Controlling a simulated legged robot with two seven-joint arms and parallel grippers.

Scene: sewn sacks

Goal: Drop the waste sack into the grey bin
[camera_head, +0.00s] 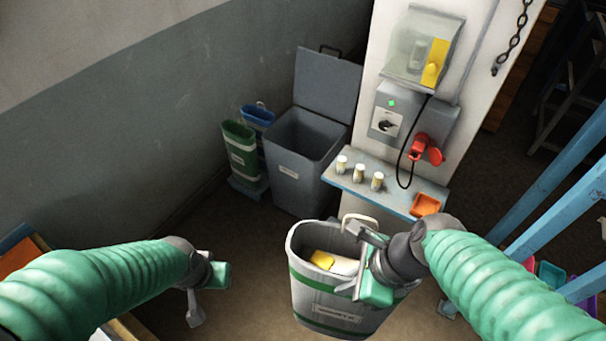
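The waste sack (335,308) is an open-topped whitish sack with green bands and a label, in the lower middle. Yellow and white contents (330,262) show inside it. A pale handle loop (358,220) stands at its back rim. My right gripper (368,268) is at the sack's right rim, overlapping it; its finger gap is hidden, and I cannot tell whether it grips. My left gripper (207,292) is open and empty, left of the sack. The grey bin (296,178) stands behind the sack by the wall, its lid (327,85) raised and its mouth open.
Green (241,155) and blue (259,115) containers stand left of the bin. A ledge (395,198) with small jars (359,171) and an orange tray (425,205) projects from the pillar, right of the bin. Blue rails (548,205) stand at right. Floor is clear between the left gripper and bin.

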